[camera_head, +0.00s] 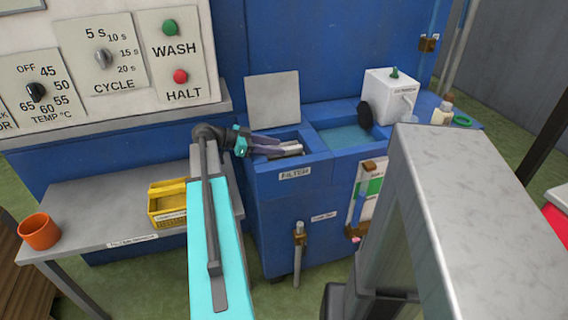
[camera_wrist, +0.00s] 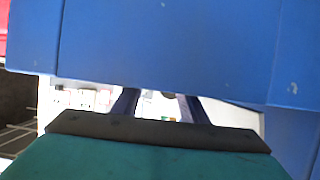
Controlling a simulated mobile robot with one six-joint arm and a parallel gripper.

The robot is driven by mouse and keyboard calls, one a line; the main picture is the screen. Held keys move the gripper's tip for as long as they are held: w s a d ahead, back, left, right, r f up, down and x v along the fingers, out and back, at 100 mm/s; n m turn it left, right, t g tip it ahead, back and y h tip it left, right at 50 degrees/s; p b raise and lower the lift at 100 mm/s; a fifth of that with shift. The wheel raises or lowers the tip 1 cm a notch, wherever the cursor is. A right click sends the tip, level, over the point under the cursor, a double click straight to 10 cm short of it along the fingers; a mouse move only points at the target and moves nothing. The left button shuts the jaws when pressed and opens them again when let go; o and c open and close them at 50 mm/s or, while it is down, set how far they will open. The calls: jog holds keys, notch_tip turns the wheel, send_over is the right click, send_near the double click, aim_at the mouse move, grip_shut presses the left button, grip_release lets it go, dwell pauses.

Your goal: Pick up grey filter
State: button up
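The box labelled FILTER (camera_head: 293,174) is a blue compartment with its grey lid (camera_head: 272,99) standing open at the back. My gripper (camera_head: 283,149) reaches into its opening from the left. A pale grey piece (camera_head: 291,147) shows at the fingertips; I cannot tell whether it is the grey filter or part of the fingers. In the wrist view, my two dark fingers (camera_wrist: 157,104) stand apart, and a blue wall (camera_wrist: 170,50) hides their tips. What lies between the tips is hidden.
A water-filled basin (camera_head: 345,136) and a white canister (camera_head: 390,94) are to the right. A grey table (camera_head: 95,207) at the left holds a yellow crate (camera_head: 167,207) and an orange cup (camera_head: 40,231). The control panel (camera_head: 105,55) is behind.

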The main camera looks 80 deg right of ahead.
jog(key=shift+x, duration=1.7)
grip_shut()
dwell(0.4)
